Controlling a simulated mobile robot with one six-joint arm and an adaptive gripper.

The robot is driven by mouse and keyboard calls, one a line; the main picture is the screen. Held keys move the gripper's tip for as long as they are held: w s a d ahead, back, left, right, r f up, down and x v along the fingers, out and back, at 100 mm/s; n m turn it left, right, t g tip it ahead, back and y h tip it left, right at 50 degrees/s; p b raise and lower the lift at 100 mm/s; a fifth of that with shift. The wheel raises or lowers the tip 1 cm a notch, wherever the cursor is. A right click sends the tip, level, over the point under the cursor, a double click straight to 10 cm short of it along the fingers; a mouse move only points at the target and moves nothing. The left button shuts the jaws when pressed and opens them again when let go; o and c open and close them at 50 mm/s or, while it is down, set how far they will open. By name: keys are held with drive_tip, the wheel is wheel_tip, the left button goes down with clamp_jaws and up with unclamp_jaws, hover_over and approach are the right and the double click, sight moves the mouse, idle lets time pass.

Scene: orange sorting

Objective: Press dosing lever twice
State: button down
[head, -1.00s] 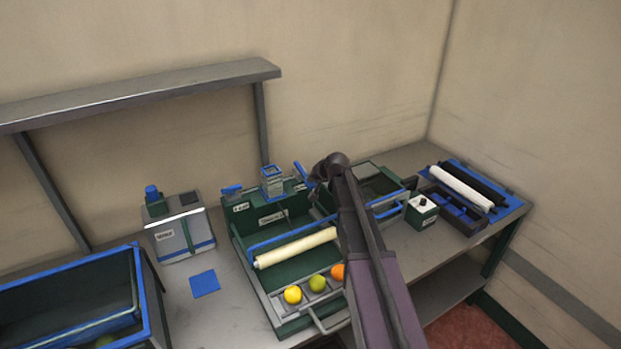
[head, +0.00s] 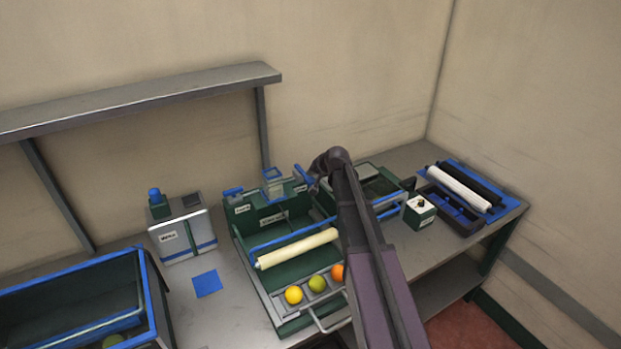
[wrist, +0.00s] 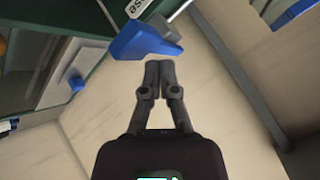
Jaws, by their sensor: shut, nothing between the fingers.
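The dosing lever, a blue handle, sticks out from the green machine (head: 243,226) by a white label whose visible letters read "ose" in the wrist view. The lever (wrist: 147,42) lies just beyond my fingertips there. In the head view the lever (head: 302,175) is at the machine's back right, just left of my gripper. My gripper (wrist: 159,66) is shut and empty, its two fingers side by side. I cannot tell whether they touch the lever. In the head view my arm covers part of the machine and most of the gripper.
A cream roller (head: 298,247) and several fruits, including a yellow one (head: 293,295), are at the machine's front. A small white-topped box (head: 420,208) and a roller tray (head: 462,222) stand to the right. A grey shelf (head: 140,101) hangs on the wall behind.

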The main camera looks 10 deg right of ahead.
drive_tip(key=shift+r, duration=0.1)
idle(0.3)
drive_tip(key=shift+r+p, duration=2.45)
drive_tip(key=shift+p, duration=0.05)
idle(0.4)
drive_tip(key=shift+r+p, duration=1.9)
drive_tip(key=shift+f, duration=0.2)
wheel_tip(320, 180, down, 8)
drive_tip(key=b, duration=0.9)
drive_tip(key=shift+f, duration=0.25)
drive_tip(key=shift+f+b, duration=0.35)
drive_tip(key=shift+f, duration=0.05)
idle(0.7)
